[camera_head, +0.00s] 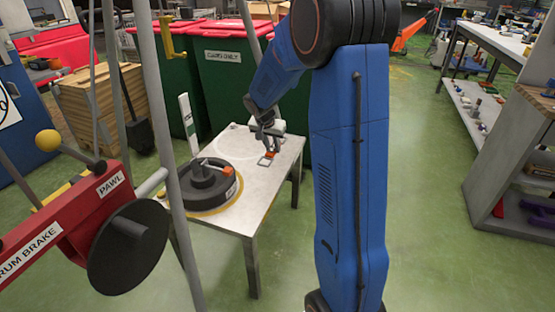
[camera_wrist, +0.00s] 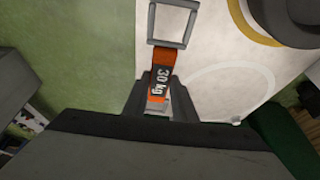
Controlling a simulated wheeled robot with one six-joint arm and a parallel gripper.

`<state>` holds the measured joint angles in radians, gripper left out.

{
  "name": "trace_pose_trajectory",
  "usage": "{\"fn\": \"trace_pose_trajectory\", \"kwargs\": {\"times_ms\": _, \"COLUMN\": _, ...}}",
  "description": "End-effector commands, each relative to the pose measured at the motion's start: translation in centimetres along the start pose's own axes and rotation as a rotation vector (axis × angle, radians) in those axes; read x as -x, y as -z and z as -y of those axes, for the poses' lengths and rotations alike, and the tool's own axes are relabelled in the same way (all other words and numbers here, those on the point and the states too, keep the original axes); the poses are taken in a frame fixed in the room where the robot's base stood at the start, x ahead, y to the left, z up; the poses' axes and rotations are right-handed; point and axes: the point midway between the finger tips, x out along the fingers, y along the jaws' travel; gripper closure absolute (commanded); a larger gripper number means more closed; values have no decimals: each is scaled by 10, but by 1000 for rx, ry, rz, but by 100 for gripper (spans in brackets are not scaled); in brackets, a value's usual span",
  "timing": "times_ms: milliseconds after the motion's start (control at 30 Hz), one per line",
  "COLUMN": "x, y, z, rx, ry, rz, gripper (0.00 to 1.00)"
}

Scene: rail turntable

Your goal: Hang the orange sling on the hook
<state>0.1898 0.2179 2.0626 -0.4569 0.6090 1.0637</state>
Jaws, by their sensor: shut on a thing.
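My gripper (camera_wrist: 158,104) is shut on the strap's near end in the wrist view. In the head view, my gripper (camera_head: 268,140) points down over the white table, with the sling (camera_head: 270,155) just below it. I cannot tell whether the sling touches the table. A yellow hook-like piece (camera_head: 168,38) is at the upper left, by the grey poles; I cannot tell if it is the task's hook.
A dark round turntable (camera_head: 203,186) stands on the white table (camera_head: 252,188), left of my gripper. Green bins (camera_head: 223,85) stand behind. A red drum brake (camera_head: 70,222) with a dark disc and grey poles fills the left foreground. Green floor (camera_head: 430,200) is clear at right.

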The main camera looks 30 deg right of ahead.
Motion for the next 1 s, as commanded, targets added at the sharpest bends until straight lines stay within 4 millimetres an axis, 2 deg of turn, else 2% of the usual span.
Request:
{"fn": "trace_pose_trajectory", "kwargs": {"times_ms": 200, "x": -30, "y": -12, "z": 0, "rx": 2, "ry": -1, "rz": 2, "gripper": 100}}
{"fn": "trace_pose_trajectory", "kwargs": {"times_ms": 633, "x": -78, "y": -32, "z": 0, "rx": 2, "ry": -1, "rz": 1, "gripper": 100}}
{"fn": "trace_pose_trajectory", "kwargs": {"times_ms": 1000, "x": -83, "y": -34, "z": 0, "rx": 1, "ry": 1, "rz": 0, "gripper": 100}}
